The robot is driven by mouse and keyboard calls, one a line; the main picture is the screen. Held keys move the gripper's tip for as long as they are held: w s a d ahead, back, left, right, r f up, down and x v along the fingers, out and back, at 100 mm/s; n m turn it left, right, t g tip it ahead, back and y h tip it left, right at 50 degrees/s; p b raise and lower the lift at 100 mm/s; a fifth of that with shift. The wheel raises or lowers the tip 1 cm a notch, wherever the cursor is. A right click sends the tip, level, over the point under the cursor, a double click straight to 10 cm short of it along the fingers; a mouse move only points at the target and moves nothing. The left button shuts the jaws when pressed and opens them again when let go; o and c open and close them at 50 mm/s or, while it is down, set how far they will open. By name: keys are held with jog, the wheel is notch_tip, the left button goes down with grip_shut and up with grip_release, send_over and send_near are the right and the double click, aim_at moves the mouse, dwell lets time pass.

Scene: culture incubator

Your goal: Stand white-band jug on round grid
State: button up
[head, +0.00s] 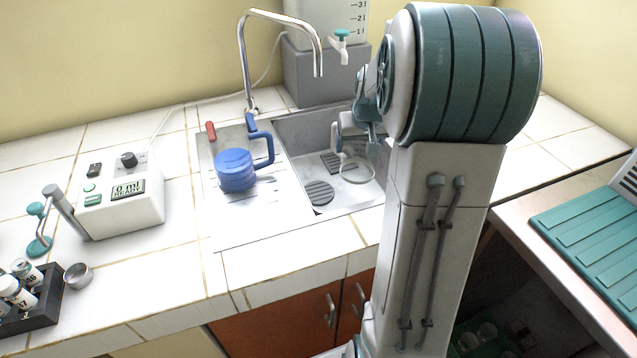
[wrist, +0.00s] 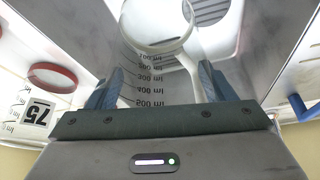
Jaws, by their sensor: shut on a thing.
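The white-band jug (head: 357,171) is clear with a pale handle, and my arm partly hides it in the head view. In the wrist view the jug (wrist: 150,75) shows its ml marks and white band between the fingers. My gripper (wrist: 162,88) is shut on it, and in the head view my gripper (head: 372,130) is over the right part of the sink. The round grid (head: 319,193) lies on the sink floor, left of and nearer than the jug. A slatted grid also shows in the wrist view (wrist: 211,10). I cannot tell whether the jug touches the sink floor.
A square grid (head: 333,161) lies farther back in the sink (head: 290,135). A blue jug (head: 236,170) stands on the drainboard to the left. A tall tap (head: 247,60) arches over the back.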

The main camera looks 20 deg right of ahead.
jog(key=shift+w+a+f+b, duration=0.1)
jog(key=shift+w+a+f, duration=1.15)
jog(key=shift+f, duration=0.5)
jog(key=shift+w+a+f+b, duration=0.1)
jog(key=shift+w+a+f, duration=0.95)
jog(key=shift+a+f, duration=0.55)
jog(key=shift+w+a+f+b, duration=0.1)
jog(key=shift+w+a+f, duration=1.05)
jog(key=shift+f, duration=0.75)
jog(key=o, duration=1.1)
jog(key=shift+r, duration=0.45)
jog(key=p+v, duration=0.1)
jog(key=v, duration=0.9)
jog(key=s+a+r+n, duration=0.1)
jog(key=s+a, duration=0.2)
jog(key=s, duration=0.5)
jog(key=s+a+r+n+g+y, duration=0.1)
jog(key=s+a, duration=0.2)
jog(key=s, duration=0.6)
jog(key=s+a+r+g, duration=0.1)
jog(key=s+a, duration=0.2)
jog(key=s, duration=0.6)
jog(key=shift+s+a+n, duration=0.1)
jog(key=shift+a+n, duration=0.15)
jog(key=shift+n, duration=0.15)
